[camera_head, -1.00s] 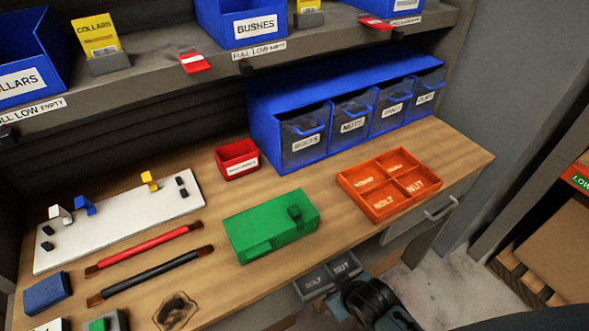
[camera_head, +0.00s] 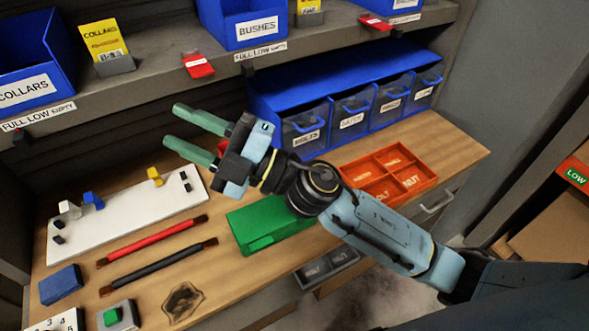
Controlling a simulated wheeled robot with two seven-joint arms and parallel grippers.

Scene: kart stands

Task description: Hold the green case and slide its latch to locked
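The green case (camera_head: 262,226) lies on the wooden bench, near its front edge. My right arm passes above it and hides its right part, where a dark knob showed earlier; the latch cannot be made out now. My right gripper (camera_head: 182,128) is up and to the left of the case, over the back of the bench. Its two green fingers are spread apart with nothing between them. It does not touch the case. My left gripper is not in view.
An orange divided tray (camera_head: 419,187) sits right of the case, partly behind my arm. Blue drawers (camera_head: 297,94) stand at the back. A white board (camera_head: 125,224) with hooks, a red bar (camera_head: 150,241) and a black bar (camera_head: 165,262) lie to the left. A shelf (camera_head: 150,82) overhangs the back.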

